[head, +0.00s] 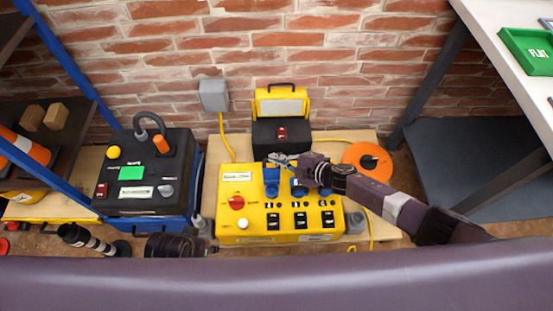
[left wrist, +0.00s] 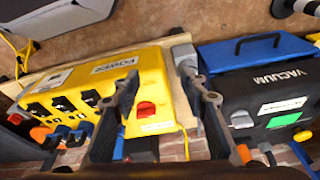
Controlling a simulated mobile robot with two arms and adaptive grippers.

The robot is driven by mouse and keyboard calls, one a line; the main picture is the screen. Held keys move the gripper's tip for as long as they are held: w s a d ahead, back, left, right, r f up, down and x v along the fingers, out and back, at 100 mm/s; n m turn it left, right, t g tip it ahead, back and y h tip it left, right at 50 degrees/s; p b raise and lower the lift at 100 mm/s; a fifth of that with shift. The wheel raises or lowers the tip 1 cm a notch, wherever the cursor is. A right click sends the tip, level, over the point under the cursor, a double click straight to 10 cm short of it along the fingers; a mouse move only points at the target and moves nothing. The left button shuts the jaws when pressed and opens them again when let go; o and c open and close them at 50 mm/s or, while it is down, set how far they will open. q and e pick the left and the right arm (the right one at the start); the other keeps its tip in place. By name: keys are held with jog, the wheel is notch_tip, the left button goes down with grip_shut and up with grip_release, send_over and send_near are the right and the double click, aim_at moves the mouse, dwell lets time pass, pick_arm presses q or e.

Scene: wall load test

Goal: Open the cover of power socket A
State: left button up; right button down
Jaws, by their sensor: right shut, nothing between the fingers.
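The yellow power box (head: 225,205) stands on the board at the middle of the head view. Blue socket covers sit in a row along its back, the leftmost one (head: 271,182) showing clearly; the socket letters are too small to read. My right gripper (head: 278,160) is shut and empty, just above and behind the leftmost cover; I cannot tell whether it touches it. The right gripper and arm partly hide the other covers. My left gripper (left wrist: 160,75) is open and empty, its fingers spread near the box's red knob (left wrist: 146,109). The box (left wrist: 140,70) fills the left wrist view's middle.
A black and blue vacuum unit (head: 135,178) stands left of the box. A yellow and black case (head: 281,135) is behind it, and an orange disc (head: 367,158) lies to the right. A grey wall box (head: 213,95) has a yellow cable. A white shelf (head: 500,60) is at right.

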jog(key=shift+r+p, duration=0.3)
jog(key=shift+r, duration=0.15)
pick_arm(q)
jog(key=shift+s+f, duration=0.2)
jog(key=shift+f, duration=1.4)
pick_arm(e)
jog(key=v, duration=1.2)
